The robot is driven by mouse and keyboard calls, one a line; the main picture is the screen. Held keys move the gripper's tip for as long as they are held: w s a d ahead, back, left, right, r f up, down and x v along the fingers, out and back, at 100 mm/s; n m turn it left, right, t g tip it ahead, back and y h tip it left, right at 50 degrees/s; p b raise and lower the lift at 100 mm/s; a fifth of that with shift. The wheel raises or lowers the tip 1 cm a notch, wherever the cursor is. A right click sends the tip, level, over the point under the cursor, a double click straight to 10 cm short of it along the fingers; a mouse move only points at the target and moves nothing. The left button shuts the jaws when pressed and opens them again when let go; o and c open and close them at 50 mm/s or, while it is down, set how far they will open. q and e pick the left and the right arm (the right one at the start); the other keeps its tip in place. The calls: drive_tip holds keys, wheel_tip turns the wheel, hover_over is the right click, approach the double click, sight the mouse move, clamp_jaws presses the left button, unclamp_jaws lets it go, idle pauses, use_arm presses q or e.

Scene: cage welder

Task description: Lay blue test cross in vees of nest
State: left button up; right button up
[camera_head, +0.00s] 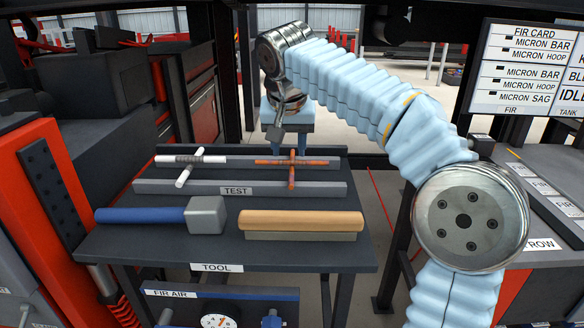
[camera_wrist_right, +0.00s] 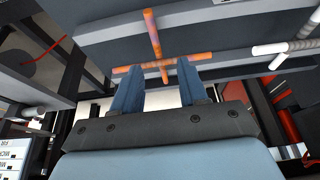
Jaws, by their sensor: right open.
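No blue cross shows; the two crosses in view are an orange-brown one (camera_head: 291,163) and a white-and-grey one (camera_head: 190,161). My right gripper (camera_head: 289,143) is at the table's back edge, behind the orange cross. In the right wrist view its blue fingers (camera_wrist_right: 157,72) are apart and empty. The orange cross (camera_wrist_right: 152,35) has its crossing just beyond and between the fingertips. The white cross (camera_wrist_right: 272,50) is off to the right there. I cannot make out a vee nest. My left gripper is out of view.
A blue-handled hammer (camera_head: 150,215) and a wooden-handled brush (camera_head: 300,220) lie on the front of the table (camera_head: 225,255). A red machine (camera_head: 70,200) stands at left. A labelled bench (camera_head: 545,170) and status board (camera_head: 530,60) are at right.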

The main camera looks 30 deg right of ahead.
sight(292, 170)
drive_tip(key=x, duration=0.7)
drive_tip(key=shift+d+r, duration=0.1)
drive_tip(key=shift+d, duration=0.2)
clamp_jaws()
